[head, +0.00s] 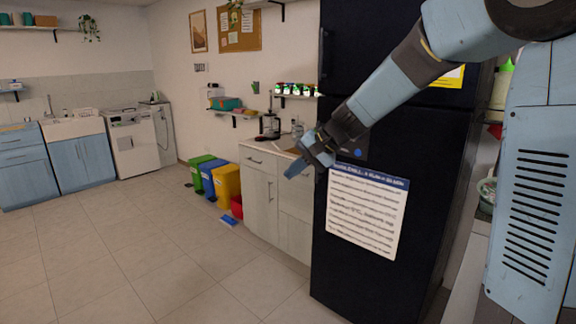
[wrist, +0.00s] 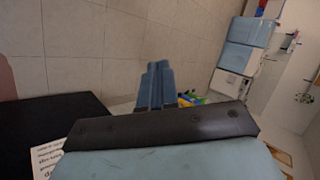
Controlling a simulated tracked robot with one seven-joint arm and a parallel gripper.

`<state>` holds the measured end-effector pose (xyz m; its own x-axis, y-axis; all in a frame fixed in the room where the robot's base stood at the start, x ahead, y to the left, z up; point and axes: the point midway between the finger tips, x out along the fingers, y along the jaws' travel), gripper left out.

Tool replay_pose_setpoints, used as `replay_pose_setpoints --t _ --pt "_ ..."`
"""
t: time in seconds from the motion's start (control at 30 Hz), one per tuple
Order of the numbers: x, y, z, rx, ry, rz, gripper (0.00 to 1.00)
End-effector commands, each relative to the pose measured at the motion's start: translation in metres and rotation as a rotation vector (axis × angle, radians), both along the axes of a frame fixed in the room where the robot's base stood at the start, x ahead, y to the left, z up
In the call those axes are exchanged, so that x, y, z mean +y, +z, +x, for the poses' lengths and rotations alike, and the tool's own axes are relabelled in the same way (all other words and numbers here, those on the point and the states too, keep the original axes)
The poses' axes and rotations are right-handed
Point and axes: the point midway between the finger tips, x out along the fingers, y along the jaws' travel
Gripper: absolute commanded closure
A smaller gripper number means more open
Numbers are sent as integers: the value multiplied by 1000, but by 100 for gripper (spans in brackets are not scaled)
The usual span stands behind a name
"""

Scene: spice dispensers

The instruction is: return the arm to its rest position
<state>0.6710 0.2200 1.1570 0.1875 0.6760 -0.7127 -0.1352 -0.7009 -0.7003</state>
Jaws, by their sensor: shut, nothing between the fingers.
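My arm reaches from the upper right across the front of the dark fridge in the head view. My gripper (head: 294,170) is at its end, left of the fridge and in front of the wooden counter. It is shut and empty. In the wrist view my gripper (wrist: 156,72) shows its two blue fingers together, with tiled floor behind them. Several spice dispensers (head: 289,89) with green tops stand on a small wall shelf above the counter, apart from my gripper.
The dark fridge (head: 405,200) with a paper sheet (head: 366,211) stands close beside my arm. The counter (head: 262,203) holds a coffee maker (head: 270,125). Green, blue and yellow bins (head: 226,186) stand left of it. The tiled floor (head: 130,250) at left is clear.

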Motion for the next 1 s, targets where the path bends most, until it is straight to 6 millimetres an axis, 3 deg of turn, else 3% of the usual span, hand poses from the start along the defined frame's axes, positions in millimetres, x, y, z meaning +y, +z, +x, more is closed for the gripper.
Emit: replay_pose_setpoints --t 0.5,1.0 --pt "-98 27 -134 -171 42 -397 100" --pt "-195 24 -252 -307 20 -720 100"
